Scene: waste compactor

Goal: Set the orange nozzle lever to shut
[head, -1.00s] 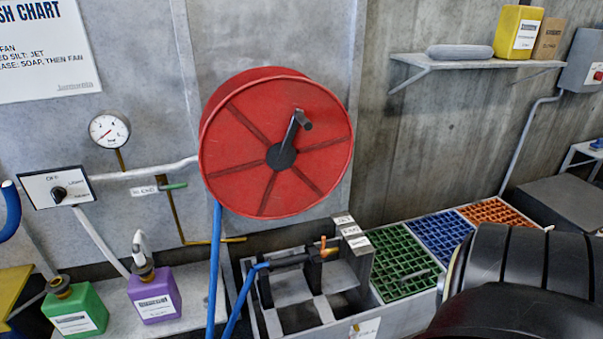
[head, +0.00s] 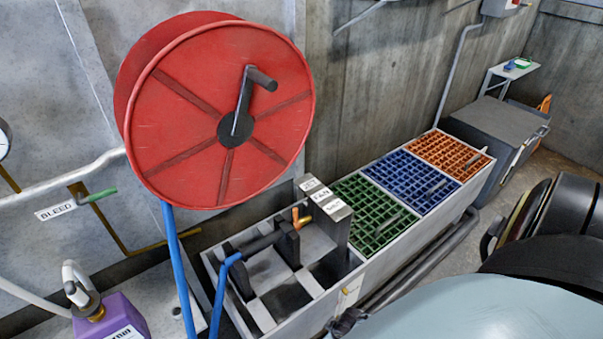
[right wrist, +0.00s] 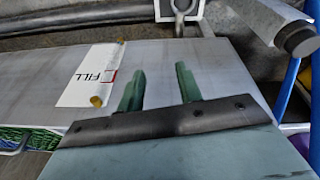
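The orange nozzle lever (head: 302,217) sits at the right end of a dark spray nozzle (head: 262,243) with a blue hose. The nozzle rests in black cradles on the grey trough. Stacked labels stand just beyond the lever: JET (head: 310,184), FAN (head: 321,194) and a nearest one too small to read clearly. I cannot tell which label the lever points to. The lever is not clearly visible there. My left gripper is out of view.
A red hose reel (head: 225,115) with a crank hangs above the nozzle. Green (head: 372,212), blue (head: 412,182) and orange (head: 450,157) grates lie along the trough. A purple bottle (head: 112,316) stands at lower left. A grey box (head: 497,135) is beyond the grates.

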